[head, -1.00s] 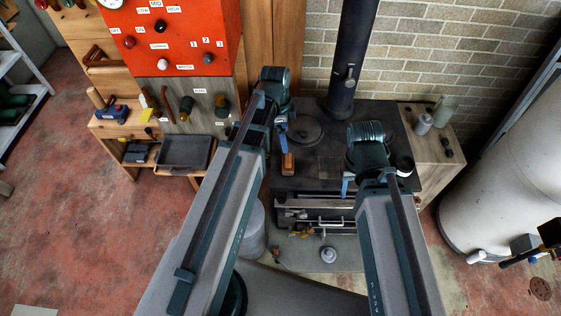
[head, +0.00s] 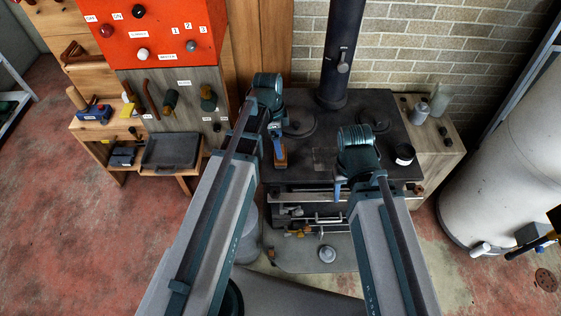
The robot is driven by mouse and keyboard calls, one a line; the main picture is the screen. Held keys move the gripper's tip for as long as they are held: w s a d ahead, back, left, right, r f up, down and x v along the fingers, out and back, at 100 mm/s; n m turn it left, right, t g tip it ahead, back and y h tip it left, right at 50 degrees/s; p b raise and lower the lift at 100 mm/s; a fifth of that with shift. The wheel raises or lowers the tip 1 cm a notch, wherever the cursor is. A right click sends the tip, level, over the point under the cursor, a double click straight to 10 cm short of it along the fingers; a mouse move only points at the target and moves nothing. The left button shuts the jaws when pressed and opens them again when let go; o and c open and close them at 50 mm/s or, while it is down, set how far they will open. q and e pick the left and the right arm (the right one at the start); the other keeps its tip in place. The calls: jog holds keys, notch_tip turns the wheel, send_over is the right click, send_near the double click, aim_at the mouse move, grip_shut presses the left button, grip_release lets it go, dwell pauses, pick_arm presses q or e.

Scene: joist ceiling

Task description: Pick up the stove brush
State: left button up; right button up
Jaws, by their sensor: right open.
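My right gripper (head: 338,188) is open and empty over the stove's front edge, to the right of the wooden piece. Its wrist hides part of the stove top.
A stove pipe (head: 342,60) rises at the back of the stove. A cabinet with jars (head: 420,112) is to the right. A dark tray (head: 172,150) is on the left. A white tank (head: 500,160) stands far right.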

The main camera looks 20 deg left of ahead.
pick_arm(q)
jog(key=shift+f, duration=0.1)
jog(key=f+b, duration=0.5)
jog(key=shift+w+d+f, duration=0.15)
jog(key=shift+w+d, duration=0.05)
jog(key=shift+w, duration=0.1)
grip_shut()
dwell(0.4)
jog(key=shift+r, duration=0.2)
